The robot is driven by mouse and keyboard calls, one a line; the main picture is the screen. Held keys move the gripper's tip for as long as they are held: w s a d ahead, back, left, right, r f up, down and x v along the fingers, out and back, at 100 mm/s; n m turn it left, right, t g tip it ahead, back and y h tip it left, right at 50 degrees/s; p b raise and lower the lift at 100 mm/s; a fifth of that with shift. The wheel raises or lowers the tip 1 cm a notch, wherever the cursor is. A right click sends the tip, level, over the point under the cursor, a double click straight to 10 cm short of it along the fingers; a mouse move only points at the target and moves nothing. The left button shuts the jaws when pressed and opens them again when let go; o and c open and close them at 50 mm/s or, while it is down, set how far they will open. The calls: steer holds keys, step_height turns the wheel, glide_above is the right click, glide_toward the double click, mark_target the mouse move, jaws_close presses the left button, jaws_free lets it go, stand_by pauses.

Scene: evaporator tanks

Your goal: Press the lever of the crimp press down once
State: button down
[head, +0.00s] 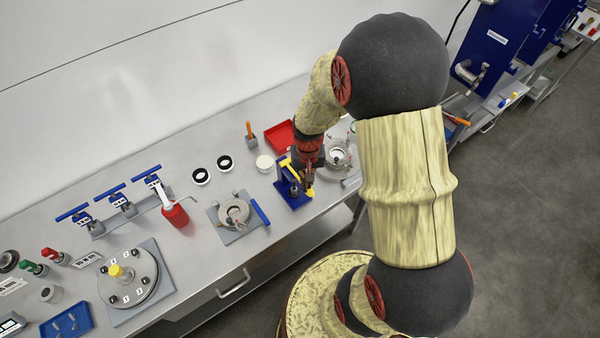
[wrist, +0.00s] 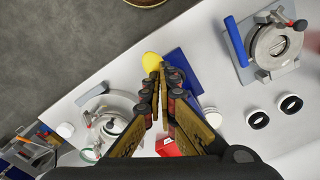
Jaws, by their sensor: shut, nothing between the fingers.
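The crimp press is a small blue stand (head: 293,197) with yellow parts, near the front edge of the bench in the head view. In the wrist view its blue body (wrist: 188,70) lies right beside and behind my fingers. The yellow end of its lever (head: 310,192) shows just under my gripper (head: 307,182). In the wrist view the yellow lever end (wrist: 152,61) is at my fingertips (wrist: 163,70). My gripper is shut and empty, pointing down over the lever. My fingers partly hide the press, and I cannot tell if they touch the lever.
A round clamp fixture with a blue handle (head: 234,212) stands left of the press. Another round metal fixture (head: 339,155) is to its right. A red tray (head: 280,136), a white round piece (head: 265,163) and two black rings (head: 201,176) lie behind.

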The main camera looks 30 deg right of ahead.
step_height(320, 180, up, 11)
steer(key=p, duration=0.7)
stand_by(0.9)
steer(key=shift+f, duration=0.15)
steer(key=s+a+r+n+t+b, duration=0.1)
steer(key=s+a+n+t+b, duration=0.4)
steer(key=b, duration=2.1)
steer(key=s+a, duration=0.6)
steer(key=a, duration=0.1)
steer(key=shift+s+n+t, duration=0.2)
steer(key=shift+n+t, duration=0.1)
steer(key=shift+a+r, duration=0.1)
